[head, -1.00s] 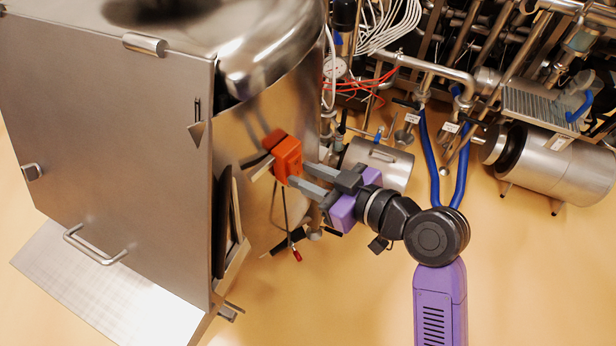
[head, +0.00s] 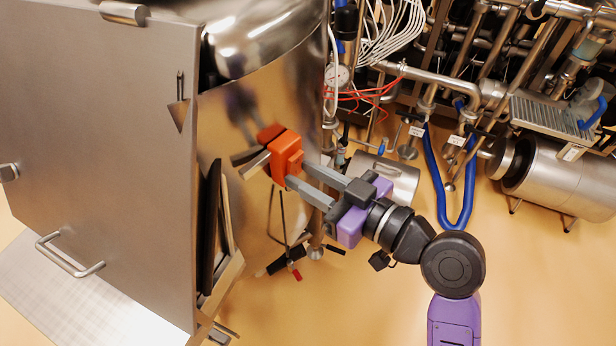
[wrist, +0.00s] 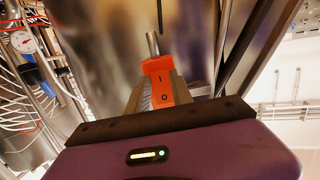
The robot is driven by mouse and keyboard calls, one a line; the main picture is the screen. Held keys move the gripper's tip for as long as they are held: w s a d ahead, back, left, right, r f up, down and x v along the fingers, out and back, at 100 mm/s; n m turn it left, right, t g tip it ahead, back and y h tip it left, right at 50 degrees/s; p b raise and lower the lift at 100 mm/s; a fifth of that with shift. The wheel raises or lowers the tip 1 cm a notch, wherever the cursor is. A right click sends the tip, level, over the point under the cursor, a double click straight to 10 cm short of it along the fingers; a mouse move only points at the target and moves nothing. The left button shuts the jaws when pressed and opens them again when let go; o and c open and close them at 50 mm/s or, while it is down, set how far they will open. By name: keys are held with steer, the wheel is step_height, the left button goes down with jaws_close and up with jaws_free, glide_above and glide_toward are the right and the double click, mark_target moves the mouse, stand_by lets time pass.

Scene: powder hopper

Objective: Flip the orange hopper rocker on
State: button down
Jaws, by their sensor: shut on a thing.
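The orange hopper rocker (head: 285,157) sits on the curved side of the steel hopper (head: 232,130). Which side is pressed in I cannot tell. My gripper (head: 296,173) reaches it from the lower right in the head view. Its two grey fingers are shut on the orange body, one along each side in the wrist view (wrist: 158,95). The fingers hide the sides of the rocker.
A large steel panel with a handle (head: 70,258) stands to the left. A steel cylinder (head: 385,176) lies behind my gripper. Pipes, a gauge (head: 337,75) and blue hoses (head: 440,190) fill the upper right. Open floor (head: 545,280) shows at the lower right.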

steer(key=c, duration=1.1)
jaws_free()
steer(key=shift+s+d, duration=0.3)
steer(key=shift+d, duration=0.2)
steer(key=b+v, duration=0.1)
steer(key=v, duration=0.5)
steer(key=shift+s+d+r, duration=0.1)
steer(key=shift+s+d, duration=0.15)
steer(key=shift+s, duration=0.05)
